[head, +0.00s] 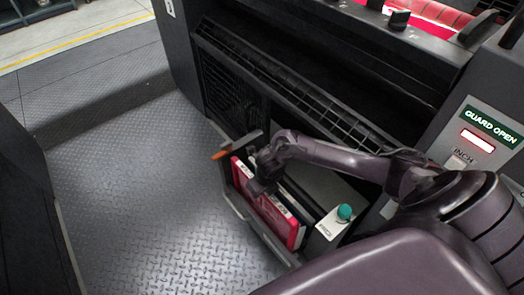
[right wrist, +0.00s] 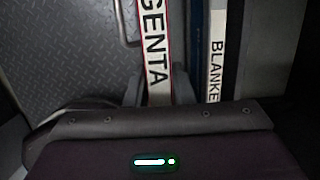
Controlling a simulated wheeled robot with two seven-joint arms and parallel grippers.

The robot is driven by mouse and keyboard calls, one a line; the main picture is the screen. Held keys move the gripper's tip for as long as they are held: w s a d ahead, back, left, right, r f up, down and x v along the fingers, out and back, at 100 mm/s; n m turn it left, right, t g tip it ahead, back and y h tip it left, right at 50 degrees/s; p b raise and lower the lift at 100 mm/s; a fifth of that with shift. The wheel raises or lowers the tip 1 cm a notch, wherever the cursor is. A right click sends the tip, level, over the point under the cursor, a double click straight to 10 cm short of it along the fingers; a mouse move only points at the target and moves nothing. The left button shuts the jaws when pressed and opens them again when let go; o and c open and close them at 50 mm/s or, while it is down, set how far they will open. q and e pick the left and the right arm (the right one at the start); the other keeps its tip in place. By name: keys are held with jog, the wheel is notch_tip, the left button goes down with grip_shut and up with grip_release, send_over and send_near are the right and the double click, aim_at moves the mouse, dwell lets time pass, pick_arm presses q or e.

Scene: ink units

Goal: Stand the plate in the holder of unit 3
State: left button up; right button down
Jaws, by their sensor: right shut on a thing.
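The plate (head: 278,222) is red with a white, lettered top edge. It stands on edge in a dark open-topped box (head: 252,226) beside the machine. My right gripper (head: 262,181) reaches down over the plate's top edge. In the right wrist view the plate's white strip (right wrist: 156,50), reading "GENTA", runs between the fingers of my right gripper (right wrist: 158,92), which is shut on it. The plate's lower part is hidden. I cannot pick out the unit 3 holder. My left gripper is not in view.
In the right wrist view a strip reading "BLANKE" (right wrist: 216,60) runs beside the plate. An orange-handled tool (head: 222,154) lies at the box's far end. A green button (head: 344,212) is at its near end. A "GUARD OPEN" panel (head: 489,126) is at right. The tread-plate floor (head: 150,190) is clear.

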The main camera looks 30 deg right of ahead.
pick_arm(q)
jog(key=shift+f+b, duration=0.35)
pick_arm(e)
jog(key=shift+f, duration=0.3)
jog(key=c, duration=1.2)
grip_release()
jog(key=shift+o, duration=0.2)
jog(key=shift+r, duration=0.35)
jog(key=r+p, duration=0.1)
jog(key=r, duration=0.1)
jog(key=s+r+p, duration=0.1)
jog(key=r, duration=0.2)
jog(key=shift+s+r, duration=0.15)
jog(key=shift+r, duration=0.2)
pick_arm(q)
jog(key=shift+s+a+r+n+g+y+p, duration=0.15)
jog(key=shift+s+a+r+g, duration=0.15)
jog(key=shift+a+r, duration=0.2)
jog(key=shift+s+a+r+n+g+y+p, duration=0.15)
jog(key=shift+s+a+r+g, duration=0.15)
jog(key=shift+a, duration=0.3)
pick_arm(e)
jog(key=shift+s+r, duration=0.15)
jog(key=shift+r, duration=0.45)
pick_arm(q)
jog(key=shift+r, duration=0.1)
